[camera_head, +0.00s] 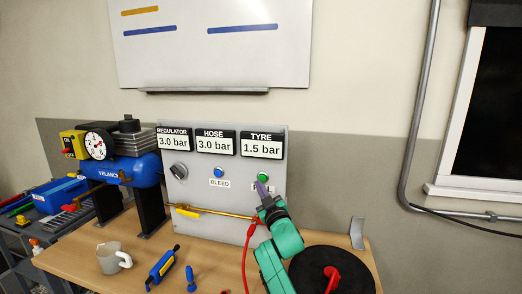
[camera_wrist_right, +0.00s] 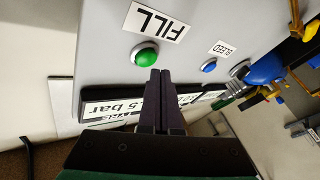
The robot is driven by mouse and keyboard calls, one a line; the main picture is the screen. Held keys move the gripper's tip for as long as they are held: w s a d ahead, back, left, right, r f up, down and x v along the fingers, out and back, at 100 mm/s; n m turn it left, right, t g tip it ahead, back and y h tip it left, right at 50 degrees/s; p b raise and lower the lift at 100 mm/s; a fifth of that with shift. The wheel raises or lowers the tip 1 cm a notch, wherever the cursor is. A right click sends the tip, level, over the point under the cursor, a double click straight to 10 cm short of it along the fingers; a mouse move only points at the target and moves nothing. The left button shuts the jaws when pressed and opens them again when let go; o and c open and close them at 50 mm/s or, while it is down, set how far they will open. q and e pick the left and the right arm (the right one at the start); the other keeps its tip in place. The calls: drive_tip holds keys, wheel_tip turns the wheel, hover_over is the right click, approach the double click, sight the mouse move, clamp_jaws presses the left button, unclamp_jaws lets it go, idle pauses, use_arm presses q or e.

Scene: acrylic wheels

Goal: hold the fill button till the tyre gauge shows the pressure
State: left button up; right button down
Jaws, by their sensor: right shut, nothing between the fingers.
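The green fill button (camera_head: 262,177) is on the grey panel, under the tyre gauge (camera_head: 261,145), which reads 1.5 bar. My right gripper (camera_head: 261,186) is shut and empty, its tips at the button and partly covering the FILL label. In the right wrist view the green button (camera_wrist_right: 145,55) shows beside the shut fingertips (camera_wrist_right: 160,72); I cannot tell whether they touch it. The tyre gauge (camera_wrist_right: 115,105) is partly hidden there behind the fingers. My left gripper is not in view.
The regulator gauge (camera_head: 173,141) and hose gauge (camera_head: 216,142) both read 3.0 bar. A blue bleed button (camera_head: 219,173) is left of the fill button. A red hose (camera_head: 246,254), a mug (camera_head: 112,258), a blue tool (camera_head: 162,266) and a black wheel (camera_head: 309,273) are on the bench.

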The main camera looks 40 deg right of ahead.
drive_tip(key=s+a, duration=0.1)
drive_tip(key=a, duration=0.1)
drive_tip(key=s+a+p, duration=0.1)
drive_tip(key=a, duration=0.1)
drive_tip(key=shift+s, duration=0.4)
idle(1.4)
